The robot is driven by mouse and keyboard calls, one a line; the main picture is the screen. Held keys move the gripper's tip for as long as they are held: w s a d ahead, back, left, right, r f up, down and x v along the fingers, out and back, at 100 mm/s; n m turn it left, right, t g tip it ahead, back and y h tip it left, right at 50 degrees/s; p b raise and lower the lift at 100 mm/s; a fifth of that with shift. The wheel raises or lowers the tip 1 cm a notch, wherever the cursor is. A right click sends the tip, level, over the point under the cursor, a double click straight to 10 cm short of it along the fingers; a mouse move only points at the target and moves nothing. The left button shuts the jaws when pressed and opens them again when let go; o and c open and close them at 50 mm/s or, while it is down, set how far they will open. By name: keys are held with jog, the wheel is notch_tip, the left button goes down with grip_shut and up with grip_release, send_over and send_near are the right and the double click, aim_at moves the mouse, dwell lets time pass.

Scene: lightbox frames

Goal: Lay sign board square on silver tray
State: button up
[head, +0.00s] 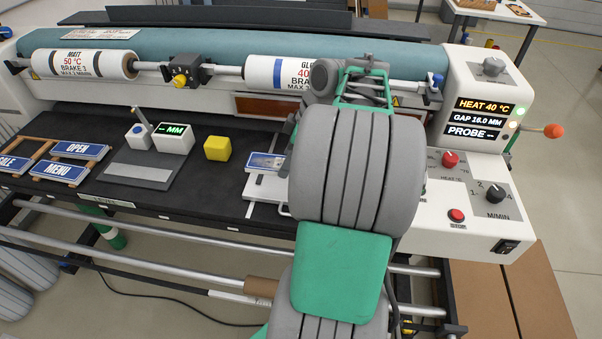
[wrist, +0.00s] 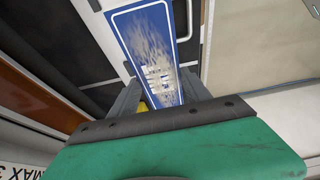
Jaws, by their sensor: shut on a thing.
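The sign board (wrist: 150,40), a blue plate with a white border line and a pale scuffed patch, is held between the two fingers of my gripper (wrist: 157,92) in the wrist view. In the head view the sign board (head: 264,160) shows just left of my arm, over the silver tray (head: 262,187). The tray looks pale, and its right part is hidden by my arm. I cannot tell whether the board touches the tray. My gripper's fingers are hidden behind my arm in the head view.
A yellow block (head: 217,148) stands left of the tray. Beyond it are a gauge reading MM (head: 173,138) on a grey plate and a wooden rack (head: 30,150) with several blue signs. Rollers (head: 80,64) run behind; a control panel (head: 470,190) stands at right.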

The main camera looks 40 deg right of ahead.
jog(key=d+f, duration=0.2)
jog(key=f, duration=0.1)
jog(key=d+f, duration=0.2)
jog(key=shift+s+f, duration=0.2)
notch_tip(320, 180, down, 3)
jog(key=shift+r+p, duration=0.15)
jog(key=shift+p, duration=0.2)
jog(key=shift+f, duration=0.3)
jog(key=o, duration=1.6)
jog(key=shift+c, duration=0.2)
